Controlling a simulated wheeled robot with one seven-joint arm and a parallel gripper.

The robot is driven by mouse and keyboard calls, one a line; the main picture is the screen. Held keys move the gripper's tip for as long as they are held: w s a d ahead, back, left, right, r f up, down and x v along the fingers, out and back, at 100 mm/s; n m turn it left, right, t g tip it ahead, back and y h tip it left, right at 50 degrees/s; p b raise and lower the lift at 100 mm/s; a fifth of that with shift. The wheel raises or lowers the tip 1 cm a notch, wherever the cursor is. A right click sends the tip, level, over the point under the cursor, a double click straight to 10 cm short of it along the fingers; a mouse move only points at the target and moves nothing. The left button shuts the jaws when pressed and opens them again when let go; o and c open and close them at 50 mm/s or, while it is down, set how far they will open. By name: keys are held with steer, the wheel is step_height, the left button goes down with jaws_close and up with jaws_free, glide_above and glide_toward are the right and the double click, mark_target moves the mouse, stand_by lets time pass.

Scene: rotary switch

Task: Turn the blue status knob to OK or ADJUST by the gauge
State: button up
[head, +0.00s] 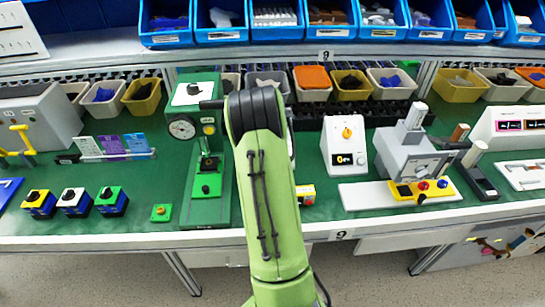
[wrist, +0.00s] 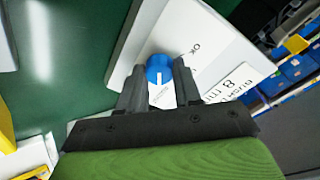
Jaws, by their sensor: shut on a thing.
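The blue status knob (wrist: 158,66) shows in the wrist view on a pale panel (wrist: 205,35). It has a white pointer mark on the side toward my gripper. The letters OK are printed on the panel to the right of the knob. My gripper (wrist: 161,86) has its two dark fingers on either side of the knob and is shut on it. In the head view my green arm hides the gripper and this knob. A round dial gauge (head: 182,128) is on the green stand left of my arm. No ADJUST label is readable.
A white box with an orange knob (head: 347,133) and a grey press (head: 408,155) stand right of my arm. Bins (head: 290,30) fill the shelf behind. Bare green bench shows around them.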

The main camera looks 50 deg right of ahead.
stand_by(0.4)
steer(key=o, duration=0.8)
steer(key=shift+c, duration=0.2)
steer(key=shift+r, duration=0.1)
steer(key=p+v, duration=0.2)
steer(key=v, duration=1.3)
steer(key=shift+a+r, duration=0.2)
